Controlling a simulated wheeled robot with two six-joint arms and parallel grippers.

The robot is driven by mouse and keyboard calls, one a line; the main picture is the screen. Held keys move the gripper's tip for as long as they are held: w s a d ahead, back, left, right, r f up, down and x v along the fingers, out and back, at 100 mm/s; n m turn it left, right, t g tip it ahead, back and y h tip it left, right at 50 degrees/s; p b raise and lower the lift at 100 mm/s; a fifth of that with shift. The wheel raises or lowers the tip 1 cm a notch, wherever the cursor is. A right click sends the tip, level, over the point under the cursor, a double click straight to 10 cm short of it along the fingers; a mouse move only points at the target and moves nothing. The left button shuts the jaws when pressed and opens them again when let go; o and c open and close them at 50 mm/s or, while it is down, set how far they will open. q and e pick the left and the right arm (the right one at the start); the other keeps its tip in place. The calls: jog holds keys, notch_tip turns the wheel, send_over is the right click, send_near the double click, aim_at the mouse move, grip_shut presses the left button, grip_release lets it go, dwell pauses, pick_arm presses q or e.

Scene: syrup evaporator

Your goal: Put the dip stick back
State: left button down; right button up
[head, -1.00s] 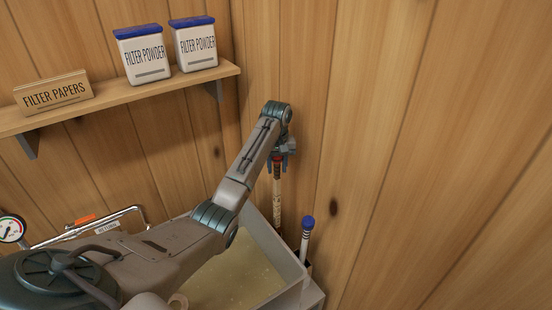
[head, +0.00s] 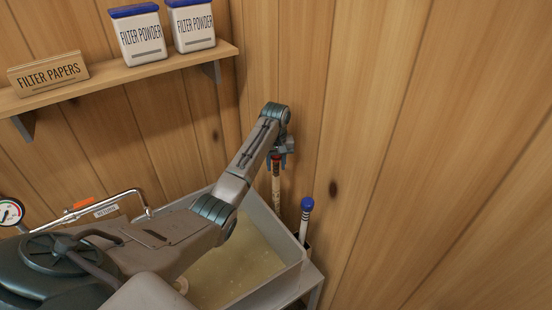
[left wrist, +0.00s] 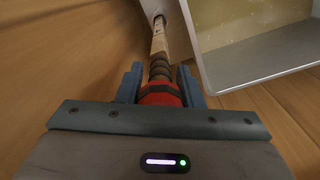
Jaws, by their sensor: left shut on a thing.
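My left gripper (head: 280,158) is shut on the dip stick (head: 276,187), around its dark grip and red collar. The stick hangs about upright below the gripper, close to the wall, beside the far right corner of the syrup pan. I cannot tell whether the stick's lower end is in a holder. My right gripper is not in view.
The pan (head: 292,240) of pale liquid lies below my arm. A blue-capped white stick (head: 306,215) stands at its right side. A pipe (head: 110,203) and gauge (head: 11,212) are at left. A shelf (head: 120,78) above holds filter powder tubs (head: 138,38) and a filter papers box (head: 48,74).

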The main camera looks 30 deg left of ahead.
aim_at(276, 179)
pick_arm(q)
jog(key=shift+f, duration=1.1)
jog(key=shift+f+b, duration=0.5)
jog(key=shift+f, duration=0.25)
jog(key=shift+f+b, duration=0.35)
jog(key=shift+f, duration=0.6)
jog(key=shift+f+b, duration=0.4)
jog(key=shift+f, duration=0.7)
